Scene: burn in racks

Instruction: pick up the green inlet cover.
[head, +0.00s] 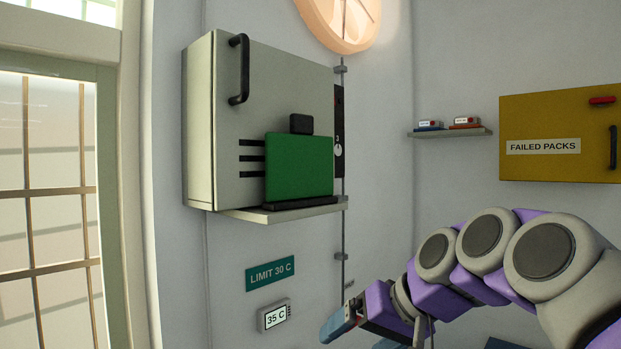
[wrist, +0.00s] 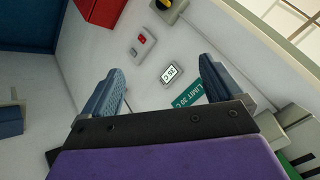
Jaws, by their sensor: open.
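The green inlet cover (head: 298,166) is a flat green panel with a black knob on its top edge. In the head view it stands upright on a small shelf, against the front of a grey wall cabinet. Its green corner also shows at the lower right of the wrist view (wrist: 289,168). My gripper (head: 345,322) is below and to the right of the cover, apart from it. In the wrist view my gripper (wrist: 160,88) has its two blue fingers wide apart with nothing between them.
The grey cabinet (head: 225,110) has a black handle and vent slots. Its shelf (head: 245,213) juts out below. A "LIMIT 30 C" sign (head: 270,273) and a "35 C" display (head: 274,316) are underneath. A yellow "FAILED PACKS" box (head: 555,165) and a small shelf (head: 450,133) are right.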

